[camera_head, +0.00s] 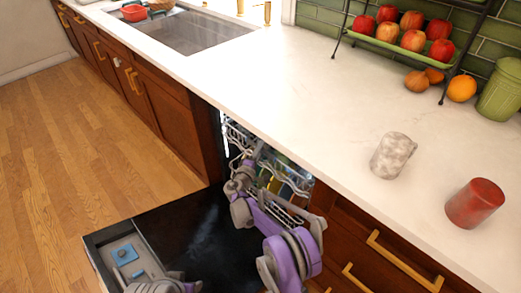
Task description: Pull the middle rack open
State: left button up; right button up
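The dishwasher stands under the counter with its dark door (190,235) folded down. A grey wire rack (283,178) shows in its opening, mostly inside the bay and partly hidden by my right arm. My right gripper (243,162) is at the front of the rack, close to its wires. I cannot tell whether it touches them or how far its fingers are apart. Of my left arm only a grey and purple part shows at the bottom edge; its gripper is not in view.
A white counter (310,110) runs above the dishwasher, with a marbled mug (392,156) and a red cup (474,203) on it. Wooden drawers (350,240) with brass handles are right of the bay. Wooden floor (85,150) is open at left.

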grip_shut()
dwell(1.1)
